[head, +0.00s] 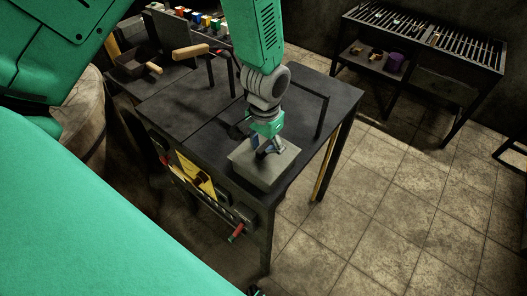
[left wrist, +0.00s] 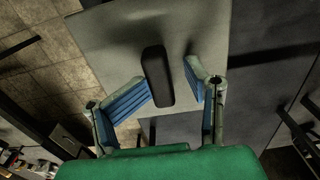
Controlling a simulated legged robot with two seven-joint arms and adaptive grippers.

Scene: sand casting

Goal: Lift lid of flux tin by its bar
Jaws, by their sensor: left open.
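The flux tin (head: 264,165) is a grey square box on the near right part of the dark table. In the left wrist view its flat grey lid (left wrist: 115,45) fills the upper middle, with a dark rounded bar (left wrist: 157,77) on it. My left gripper (head: 267,150) points down over the lid. In the left wrist view my left gripper (left wrist: 170,85) is open, one blue-padded finger on each side of the bar, with gaps to it. I cannot tell whether the fingertips touch the lid. The bar is mostly hidden by the gripper in the head view. My right gripper is not seen.
The dark table (head: 185,95) carries a dark upright frame (head: 322,115) behind the tin and a wooden-handled tool (head: 190,52) at the back. Tools, including a red-handled one (head: 236,232), hang on the front. A grated bench (head: 430,35) stands back right. Tiled floor lies right.

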